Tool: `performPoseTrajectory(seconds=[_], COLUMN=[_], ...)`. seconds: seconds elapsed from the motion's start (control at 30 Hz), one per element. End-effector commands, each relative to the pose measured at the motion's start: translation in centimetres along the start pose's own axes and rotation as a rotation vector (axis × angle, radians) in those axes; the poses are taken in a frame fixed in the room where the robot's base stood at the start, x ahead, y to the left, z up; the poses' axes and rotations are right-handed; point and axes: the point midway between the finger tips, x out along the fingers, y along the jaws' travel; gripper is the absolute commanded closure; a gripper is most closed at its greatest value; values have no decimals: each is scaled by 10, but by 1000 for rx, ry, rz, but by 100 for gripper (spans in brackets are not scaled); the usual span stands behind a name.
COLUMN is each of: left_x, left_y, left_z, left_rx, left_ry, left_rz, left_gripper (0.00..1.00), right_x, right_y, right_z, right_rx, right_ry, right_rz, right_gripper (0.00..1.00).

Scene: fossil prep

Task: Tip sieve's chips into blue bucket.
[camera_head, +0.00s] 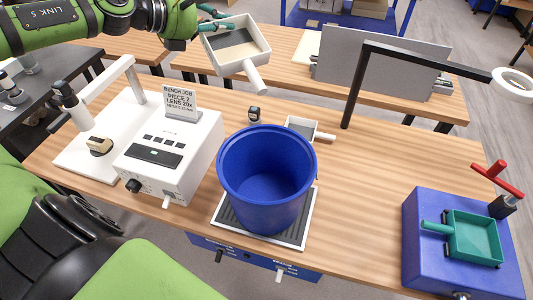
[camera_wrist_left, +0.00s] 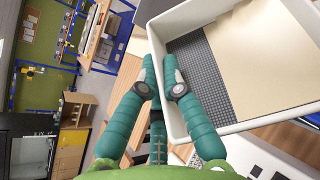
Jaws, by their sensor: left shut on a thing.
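My left gripper (camera_head: 216,19) is shut on the rim of a white square sieve (camera_head: 256,68) with a grey mesh floor and a stub handle. It holds the sieve up beyond the bench's back edge, tilted toward the head camera. In the left wrist view the gripper (camera_wrist_left: 160,75) grips one wall of the sieve (camera_wrist_left: 157,38); inside are grey mesh and a flat beige area. I cannot make out separate chips. The blue bucket (camera_head: 262,205) stands upright, apart from the sieve, at the bench's front; no contents show. My right gripper is out of view.
The bucket stands on a grey-topped tray (camera_head: 309,210). Behind it lies a small white scoop (camera_head: 300,128). A white instrument box (camera_head: 170,150) with a sign stands left. A black lamp post (camera_head: 357,85) rises behind; a blue box (camera_head: 415,245) with a teal tray stands right.

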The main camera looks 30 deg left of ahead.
Motion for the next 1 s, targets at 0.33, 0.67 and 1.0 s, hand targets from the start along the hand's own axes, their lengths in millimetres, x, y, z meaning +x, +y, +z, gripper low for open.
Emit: performPoseTrajectory(seconds=[0.33, 0.67, 1.0], left_x=[-5, -10, -15], left_y=[7, 12, 18], left_z=[12, 24, 35], left_rx=[0, 1, 0], left_ry=[-1, -1, -1], left_rz=[1, 2, 2], left_gripper=[100, 100, 100], right_x=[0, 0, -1], right_y=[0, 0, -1], right_z=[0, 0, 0], right_rx=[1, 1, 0], right_ry=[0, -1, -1], right_rz=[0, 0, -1], right_gripper=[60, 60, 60])
